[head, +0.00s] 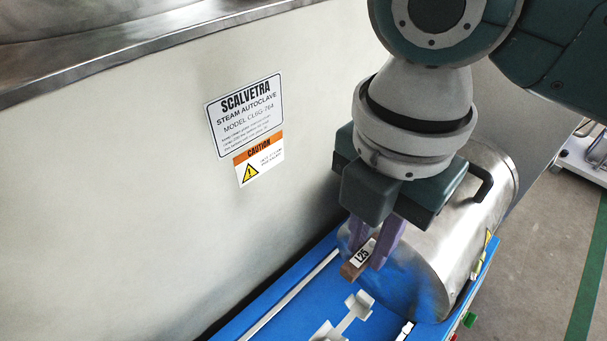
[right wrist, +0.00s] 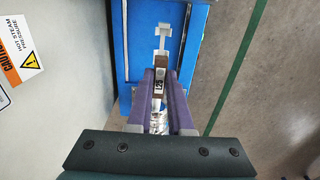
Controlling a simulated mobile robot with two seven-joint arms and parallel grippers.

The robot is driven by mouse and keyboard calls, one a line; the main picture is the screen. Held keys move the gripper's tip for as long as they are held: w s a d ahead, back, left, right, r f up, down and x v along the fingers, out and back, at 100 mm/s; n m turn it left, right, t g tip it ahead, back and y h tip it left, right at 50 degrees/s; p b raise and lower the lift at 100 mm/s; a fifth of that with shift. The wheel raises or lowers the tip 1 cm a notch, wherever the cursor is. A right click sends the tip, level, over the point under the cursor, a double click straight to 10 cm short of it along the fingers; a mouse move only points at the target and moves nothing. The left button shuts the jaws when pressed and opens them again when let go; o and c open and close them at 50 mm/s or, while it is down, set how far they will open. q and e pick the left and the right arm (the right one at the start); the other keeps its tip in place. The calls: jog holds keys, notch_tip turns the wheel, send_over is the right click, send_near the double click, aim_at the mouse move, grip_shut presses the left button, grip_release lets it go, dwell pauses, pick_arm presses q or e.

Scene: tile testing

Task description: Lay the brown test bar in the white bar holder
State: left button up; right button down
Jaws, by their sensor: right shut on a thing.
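The brown test bar (head: 355,264) carries a white label reading L25. My right gripper (head: 373,245) is shut on it, with a purple finger on each side, and holds it tilted in the head view. The bar also shows between the fingers in the right wrist view (right wrist: 158,68). The white bar holder (head: 352,315) lies on the blue surface, just below the bar in the head view. It has a narrow stem between wider ends, and its near end is cut off by the frame. In the right wrist view the holder (right wrist: 163,38) lies just beyond the bar. My left gripper is not in view.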

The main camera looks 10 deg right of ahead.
jog(key=b, duration=0.9)
send_over(348, 320)
notch_tip(348, 320, down, 15)
notch_tip(348, 320, down, 4)
jog(key=b, duration=0.3)
jog(key=shift+f, duration=0.25)
jog(key=c, duration=0.8)
grip_release()
jog(key=shift+c, duration=0.2)
